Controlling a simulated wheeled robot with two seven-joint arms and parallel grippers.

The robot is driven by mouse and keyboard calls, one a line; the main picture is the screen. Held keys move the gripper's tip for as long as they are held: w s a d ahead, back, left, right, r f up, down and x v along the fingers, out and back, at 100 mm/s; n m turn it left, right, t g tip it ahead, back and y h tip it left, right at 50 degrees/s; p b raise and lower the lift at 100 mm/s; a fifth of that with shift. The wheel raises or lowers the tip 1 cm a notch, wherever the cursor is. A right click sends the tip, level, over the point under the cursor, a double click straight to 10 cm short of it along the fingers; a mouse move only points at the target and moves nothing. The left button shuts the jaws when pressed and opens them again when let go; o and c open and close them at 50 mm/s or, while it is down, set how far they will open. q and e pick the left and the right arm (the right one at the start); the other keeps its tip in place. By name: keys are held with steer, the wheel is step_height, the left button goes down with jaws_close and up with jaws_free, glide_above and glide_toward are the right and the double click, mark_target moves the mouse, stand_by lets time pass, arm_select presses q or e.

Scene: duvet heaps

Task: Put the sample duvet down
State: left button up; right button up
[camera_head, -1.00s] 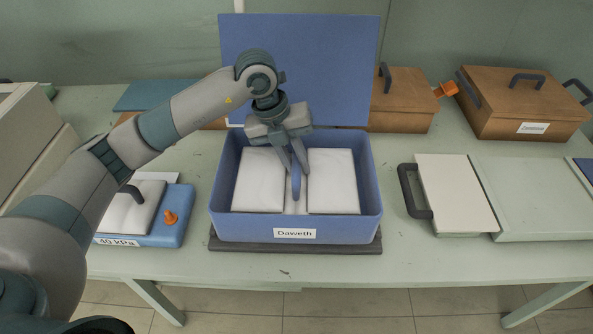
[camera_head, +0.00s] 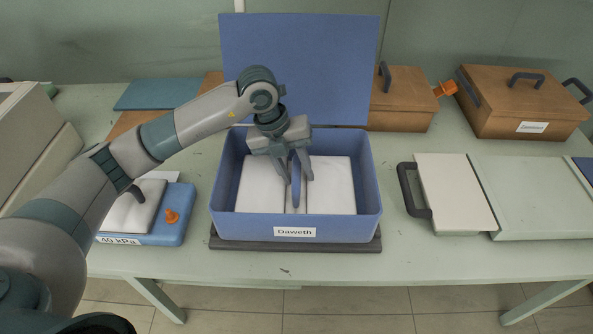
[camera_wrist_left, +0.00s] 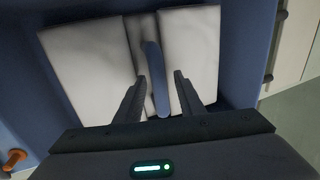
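The sample duvet (camera_head: 330,185) is a white bundle in two padded halves with a blue upright strap or handle (camera_head: 295,190) in its middle. It lies flat inside the blue box (camera_head: 295,228) labelled "Daweth", low between the walls. My left gripper (camera_head: 296,178) points down into the box over the middle of the duvet. Its fingers are apart, one on each side of the blue strap. In the left wrist view the strap (camera_wrist_left: 154,75) stands between the fingertips, with a clear gap on the right side. My right gripper is not in view.
The box's raised blue lid (camera_head: 300,70) stands behind it. A blue "40 kPa" unit (camera_head: 172,225) with a white pad is at left. A white-lidded case (camera_head: 455,190) with a dark handle is at right. Brown boxes (camera_head: 520,100) stand at the back right.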

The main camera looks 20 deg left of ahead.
mark_target(284, 183)
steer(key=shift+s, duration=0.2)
